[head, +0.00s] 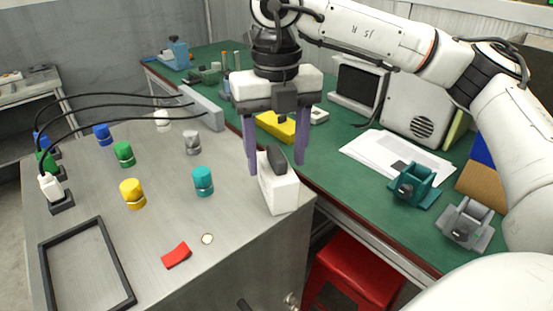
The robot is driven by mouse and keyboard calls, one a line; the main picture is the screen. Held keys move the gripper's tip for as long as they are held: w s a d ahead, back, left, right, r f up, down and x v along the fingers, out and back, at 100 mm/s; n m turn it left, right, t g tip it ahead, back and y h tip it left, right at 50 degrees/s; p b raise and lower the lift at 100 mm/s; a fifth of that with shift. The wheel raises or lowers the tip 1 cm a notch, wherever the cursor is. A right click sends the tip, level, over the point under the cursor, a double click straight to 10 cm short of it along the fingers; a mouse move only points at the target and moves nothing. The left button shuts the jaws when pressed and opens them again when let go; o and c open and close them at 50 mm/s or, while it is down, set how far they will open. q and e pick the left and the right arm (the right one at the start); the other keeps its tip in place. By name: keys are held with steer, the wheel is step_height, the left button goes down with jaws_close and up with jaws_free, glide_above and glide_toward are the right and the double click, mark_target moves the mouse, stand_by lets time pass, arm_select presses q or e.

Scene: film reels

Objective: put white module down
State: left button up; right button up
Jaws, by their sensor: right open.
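The white module (279,191), a white block with a dark grip on top, stands upright on the grey cabinet top (230,228) near its right edge. My right gripper (277,168) points down over it, with one purple finger to the left of the module and the other to its right. The fingers are open and gaps show beside the dark grip. Whether the near lower side of a finger touches the module cannot be told. My left gripper is not in view.
Teal (203,181), yellow (132,193) and green (124,154) knobs stand on the cabinet, with a red piece (177,255) and a black frame (87,268). A green bench (325,150) holds papers and devices. A red stool (355,270) stands below.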

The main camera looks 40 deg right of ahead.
step_height(320, 180, up, 10)
steer(key=shift+r+p, duration=0.25)
steer(key=shift+p, duration=0.4)
steer(key=shift+f, duration=0.1)
